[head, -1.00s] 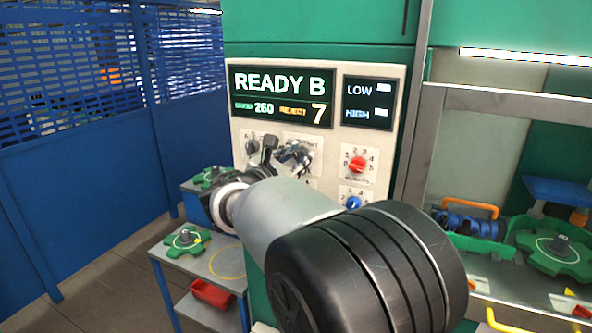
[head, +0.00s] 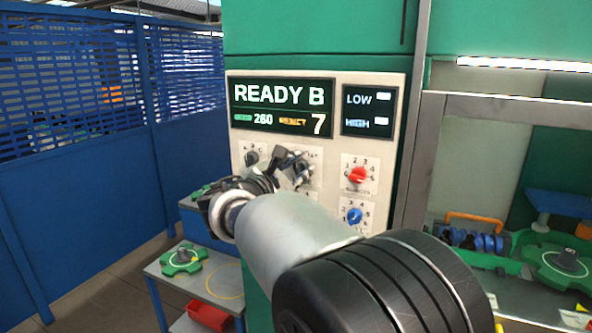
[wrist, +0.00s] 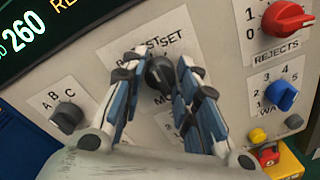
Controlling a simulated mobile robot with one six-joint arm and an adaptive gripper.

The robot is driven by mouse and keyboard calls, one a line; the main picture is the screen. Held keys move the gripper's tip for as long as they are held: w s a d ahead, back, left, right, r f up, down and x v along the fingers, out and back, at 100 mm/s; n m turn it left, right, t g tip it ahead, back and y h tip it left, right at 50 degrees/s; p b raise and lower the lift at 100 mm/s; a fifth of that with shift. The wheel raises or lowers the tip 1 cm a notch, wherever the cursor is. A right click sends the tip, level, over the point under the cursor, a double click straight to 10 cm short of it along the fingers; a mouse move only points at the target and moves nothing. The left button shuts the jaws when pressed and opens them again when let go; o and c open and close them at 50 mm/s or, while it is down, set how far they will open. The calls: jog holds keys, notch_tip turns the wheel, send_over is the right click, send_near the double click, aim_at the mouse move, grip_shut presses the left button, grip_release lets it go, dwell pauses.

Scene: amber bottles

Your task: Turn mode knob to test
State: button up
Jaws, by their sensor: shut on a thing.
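The mode knob (wrist: 160,75) is a black knob on the pale control panel (wrist: 222,45). Its label is partly hidden, with "SET" readable above it and part of another word to its left. My gripper (wrist: 158,78) has its two blue-and-black fingers on either side of this knob and is shut on it. In the head view my gripper (head: 296,168) reaches the panel, and its fingers mostly cover the knob. Where the knob's pointer stands cannot be told clearly.
A black A-B-C knob (wrist: 66,116) sits to the left. A red rejects knob (wrist: 288,20) and a blue knob (wrist: 282,95) sit to the right. The display (head: 282,107) reads "READY B", 260 and 7. A blue mesh fence (head: 75,90) stands at left.

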jog(key=o, duration=1.1)
jog(key=v, duration=1.2)
